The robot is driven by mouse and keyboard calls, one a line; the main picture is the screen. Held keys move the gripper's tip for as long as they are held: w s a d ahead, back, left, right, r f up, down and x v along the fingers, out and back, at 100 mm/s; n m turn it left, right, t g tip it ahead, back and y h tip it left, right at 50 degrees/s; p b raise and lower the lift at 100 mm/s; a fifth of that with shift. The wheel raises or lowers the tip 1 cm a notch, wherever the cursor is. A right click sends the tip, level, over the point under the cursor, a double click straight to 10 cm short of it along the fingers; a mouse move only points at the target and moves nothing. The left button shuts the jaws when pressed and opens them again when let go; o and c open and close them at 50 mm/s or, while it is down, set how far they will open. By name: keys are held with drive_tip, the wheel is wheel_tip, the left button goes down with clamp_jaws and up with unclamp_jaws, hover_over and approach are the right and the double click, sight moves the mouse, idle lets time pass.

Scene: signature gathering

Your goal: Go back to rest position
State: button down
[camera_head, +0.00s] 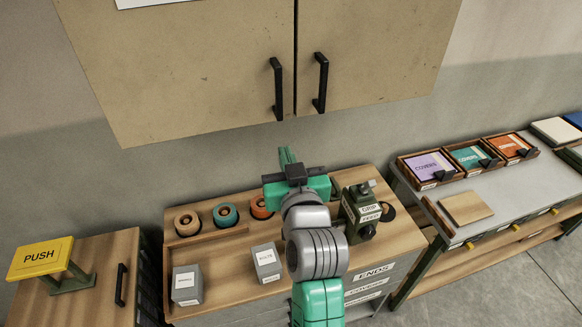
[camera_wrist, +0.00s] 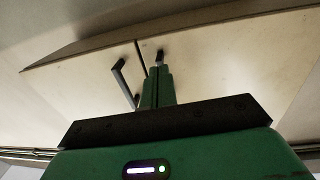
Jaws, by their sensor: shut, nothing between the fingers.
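My gripper (camera_head: 287,156) is in the middle of the head view, in front of the wall, below the cabinet and above the back of the wooden bench. Its green fingers are together and point toward the wall and cabinet, with nothing between them. In the wrist view the shut fingers (camera_wrist: 157,88) point at the cabinet doors (camera_wrist: 85,75) and their dark handles (camera_wrist: 124,80). The fingers overlap the cabinet in that view. My grey and green arm reaches up from the bottom of the head view and hides part of the bench.
The wall cabinet (camera_head: 190,70) hangs above. The bench (camera_head: 215,286) holds coloured rolls (camera_head: 225,214), two grey boxes (camera_head: 187,284) and a dark green device (camera_head: 358,212) close right of my arm. A yellow PUSH plate (camera_head: 41,257) stands left. Trays of covers (camera_head: 431,167) sit on the right table.

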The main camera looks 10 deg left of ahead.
drive_tip(key=v, duration=0.2)
drive_tip(key=shift+s+d, duration=0.25)
drive_tip(key=shift+r, duration=0.15)
drive_tip(key=s+d+r+m+t+h, duration=0.2)
drive_tip(key=s+d+r+t+h, duration=0.15)
drive_tip(key=s+r, duration=0.8)
drive_tip(key=s+d+r+m+t+h, duration=0.25)
drive_tip(key=s+d+r+t, duration=0.4)
drive_tip(key=r, duration=0.75)
drive_tip(key=s+a+r+g+h+p, duration=0.1)
drive_tip(key=s+r+p, duration=0.2)
drive_tip(key=r+p, duration=0.9)
drive_tip(key=shift+r, duration=0.75)
drive_tip(key=shift+s+a, duration=0.1)
